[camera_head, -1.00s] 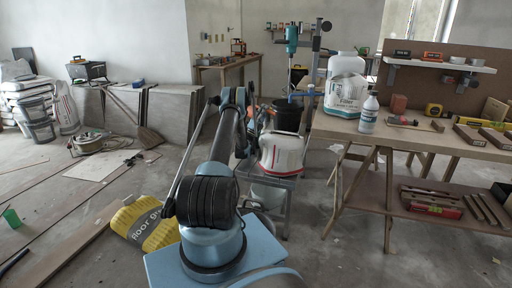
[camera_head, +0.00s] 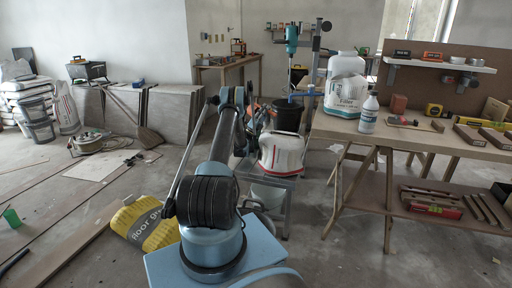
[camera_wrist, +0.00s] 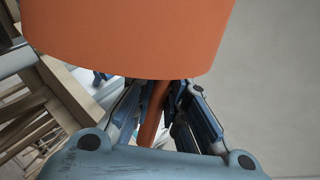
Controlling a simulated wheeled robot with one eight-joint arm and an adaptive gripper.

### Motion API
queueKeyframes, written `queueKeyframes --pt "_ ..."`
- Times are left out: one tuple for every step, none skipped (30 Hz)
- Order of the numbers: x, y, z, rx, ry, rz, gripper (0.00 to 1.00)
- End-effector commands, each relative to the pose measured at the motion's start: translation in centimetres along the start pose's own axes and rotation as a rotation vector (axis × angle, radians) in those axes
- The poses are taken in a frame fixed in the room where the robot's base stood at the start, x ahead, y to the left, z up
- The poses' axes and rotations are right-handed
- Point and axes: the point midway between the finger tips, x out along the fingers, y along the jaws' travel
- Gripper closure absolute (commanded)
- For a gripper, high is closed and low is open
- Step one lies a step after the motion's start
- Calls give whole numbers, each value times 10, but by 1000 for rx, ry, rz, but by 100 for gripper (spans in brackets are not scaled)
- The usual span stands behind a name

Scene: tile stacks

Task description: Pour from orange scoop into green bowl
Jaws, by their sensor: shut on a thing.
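My gripper (camera_wrist: 158,105) is shut on the handle of the orange scoop (camera_wrist: 130,35) in the wrist view. The scoop's broad bowl fills the top of that view, and its contents are hidden. In the head view, a small patch of orange (camera_head: 249,108) shows beside the far end of my arm; the gripper is mostly hidden behind the arm there. I cannot make out a green bowl for certain. A small green vessel (camera_head: 12,216) stands on the floor at the far left of the head view.
A black bucket (camera_head: 288,117) and a white-and-red container (camera_head: 282,153) stand just right of my arm. A workbench (camera_head: 440,143) on the right holds a large white tub (camera_head: 345,85), a bottle (camera_head: 369,113) and tools. A yellow bag (camera_head: 148,222) lies on the floor.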

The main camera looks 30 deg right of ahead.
Motion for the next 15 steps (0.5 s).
queueKeyframes --pt "0 0 0 3 4 0 100" --pt "0 0 0 5 7 -1 100" --pt "-1 0 -1 7 10 -1 100" --pt "-1 0 -1 9 13 -1 100" --pt "-1 0 -2 11 15 -1 100" --pt "-1 0 -2 14 19 0 100" --pt "-1 1 -2 16 22 0 100" --pt "-1 1 -3 18 25 0 100" --pt "-2 1 -3 20 28 1 100" --pt "-2 1 -3 22 31 1 100" --pt "-2 1 -4 24 33 1 100" --pt "-2 1 -4 26 37 1 100" --pt "-2 2 -4 28 39 1 100" --pt "-2 2 -4 30 42 1 100" --pt "-3 2 -5 32 46 0 100"
